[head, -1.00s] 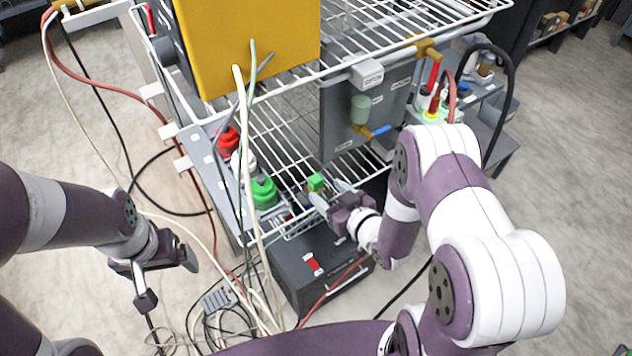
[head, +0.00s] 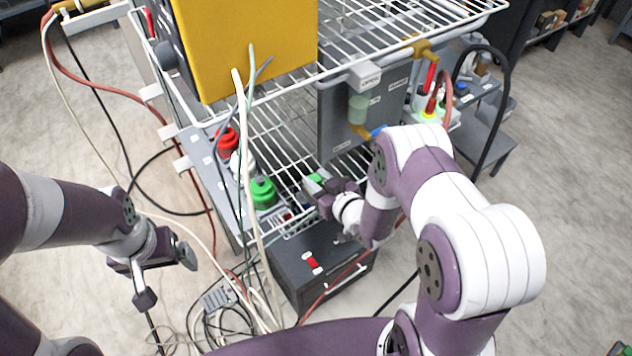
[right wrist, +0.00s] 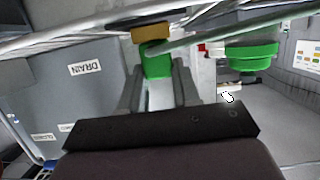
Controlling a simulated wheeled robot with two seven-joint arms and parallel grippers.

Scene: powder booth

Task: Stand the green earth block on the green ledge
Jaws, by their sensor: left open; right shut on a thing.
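The green earth block (head: 315,178) is small and green. In the right wrist view the block (right wrist: 157,62) sits between my right fingertips, with an ochre part at its top. My right gripper (head: 318,186) is shut on it, under the wire shelf. A round, stepped green fitting (head: 263,191), which I take for the green ledge, is on the grey side panel, left of the block. It also shows in the right wrist view (right wrist: 250,57), right of the block and apart from it. My left gripper (head: 163,268) is open and empty at the lower left.
Red (head: 227,141) and white fittings stand beyond the green one. Loose cables (head: 247,200) hang before the panel. The wire shelf (head: 400,45) carries a yellow box (head: 245,45). A grey panel (head: 343,118) stands behind the block; a dark box (head: 310,262) lies below.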

